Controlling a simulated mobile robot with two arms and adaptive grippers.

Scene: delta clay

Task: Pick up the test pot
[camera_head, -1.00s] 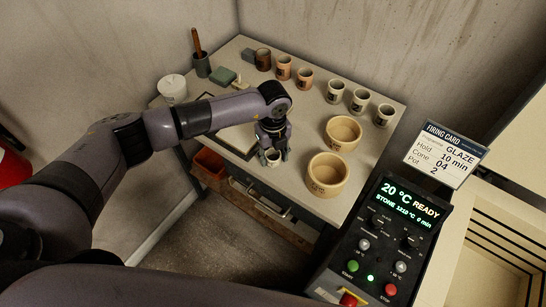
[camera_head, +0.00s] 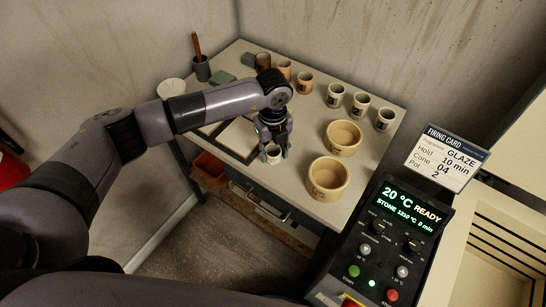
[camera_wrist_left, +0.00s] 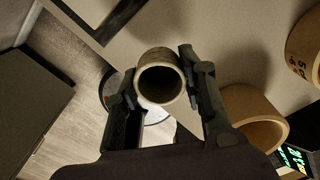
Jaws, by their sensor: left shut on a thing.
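The test pot, a small pale cup (camera_head: 273,154), is between the fingers of my left gripper (camera_head: 274,149) near the front edge of the table. In the left wrist view the pot (camera_wrist_left: 160,80) shows its round open mouth and dark inside. One finger of the left gripper (camera_wrist_left: 160,74) is on each side of it, shut on its wall. The pot appears to be held a little above the tabletop; its underside is hidden. My right gripper is not in view.
Two wide tan bowls (camera_head: 328,179) (camera_head: 343,138) stand just right of the pot. Several small cups (camera_head: 359,104) line the back of the table (camera_head: 305,120). A control panel (camera_head: 375,240) and firing card (camera_head: 443,158) stand at the right. An orange bin (camera_head: 208,167) sits below the table.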

